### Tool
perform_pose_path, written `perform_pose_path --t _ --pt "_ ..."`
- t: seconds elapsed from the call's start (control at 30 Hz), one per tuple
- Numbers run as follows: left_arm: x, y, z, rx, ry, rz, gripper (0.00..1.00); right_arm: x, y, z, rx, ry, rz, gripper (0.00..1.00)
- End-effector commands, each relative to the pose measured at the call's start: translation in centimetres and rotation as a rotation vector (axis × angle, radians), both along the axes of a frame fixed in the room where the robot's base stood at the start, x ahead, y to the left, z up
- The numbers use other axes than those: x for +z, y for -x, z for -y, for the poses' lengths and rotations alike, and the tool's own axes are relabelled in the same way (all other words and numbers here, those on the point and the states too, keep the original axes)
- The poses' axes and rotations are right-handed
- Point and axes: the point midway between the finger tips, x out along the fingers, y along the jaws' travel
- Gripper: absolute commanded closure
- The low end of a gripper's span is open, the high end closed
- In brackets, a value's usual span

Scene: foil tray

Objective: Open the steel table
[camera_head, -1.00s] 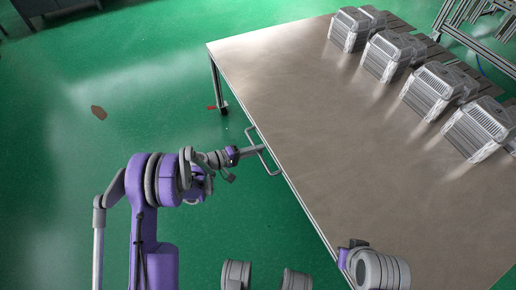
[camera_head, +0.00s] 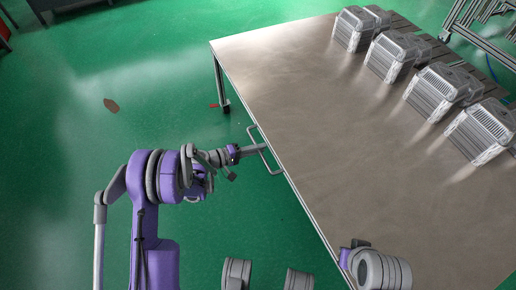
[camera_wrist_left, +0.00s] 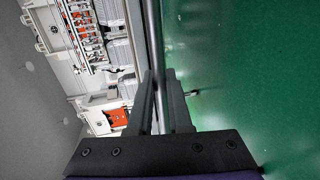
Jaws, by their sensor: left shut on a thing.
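The steel table (camera_head: 320,110) has a brushed metal top and fills the right half of the head view. A thin grey bar handle (camera_head: 270,163) sticks out from its left edge. My left gripper (camera_head: 260,148) is shut on this handle. In the left wrist view, the handle bar (camera_wrist_left: 152,35) runs upright between the fingertips of my left gripper (camera_wrist_left: 156,78). Part of my right arm shows at the bottom of the head view over the table's near edge. Its gripper cannot be seen.
Several grey finned housings (camera_head: 386,55) stand in a row along the table's far right side. A metal frame (camera_head: 485,25) stands at the upper right.

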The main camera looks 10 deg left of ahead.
Motion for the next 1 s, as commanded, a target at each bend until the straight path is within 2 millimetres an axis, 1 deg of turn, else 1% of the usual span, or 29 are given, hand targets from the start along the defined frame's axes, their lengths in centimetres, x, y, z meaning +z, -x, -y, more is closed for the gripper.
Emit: perform_pose_path --t 0.07,0.1,0.17,0.2,0.27,0.53,0.67,0.77,1.0 --pt "0.0 -0.1 -0.2 0.005 0.000 0.000 1.00 0.0 0.0 0.0 0.000 0.000 0.000 1.00" --pt "0.0 -0.1 -0.2 0.005 0.000 0.000 0.81 0.0 0.0 0.0 0.000 0.000 0.000 1.00" --pt "0.0 -0.1 -0.2 0.005 0.000 0.000 0.70 0.0 0.0 0.0 0.000 0.000 0.000 1.00" --pt "0.0 -0.1 -0.1 0.004 0.000 0.000 0.63 0.0 0.0 0.0 0.000 0.000 0.000 1.00" --pt "0.0 -0.1 -0.1 0.003 0.000 0.000 0.53 0.0 0.0 0.0 0.000 0.000 0.000 1.00" --pt "0.0 0.0 -0.1 0.002 0.000 0.000 0.53 0.0 0.0 0.0 0.000 0.000 0.000 1.00" --pt "0.2 0.4 -0.8 0.003 0.000 0.000 0.53 0.2 0.0 0.0 0.000 0.000 0.000 1.00" --pt "0.6 1.3 -2.0 0.005 -0.001 0.001 0.53 0.5 0.1 0.0 0.000 0.000 0.000 1.00" --pt "1.6 4.1 -6.0 0.006 -0.001 0.001 0.53 1.3 0.2 0.0 0.000 0.000 0.001 1.00"
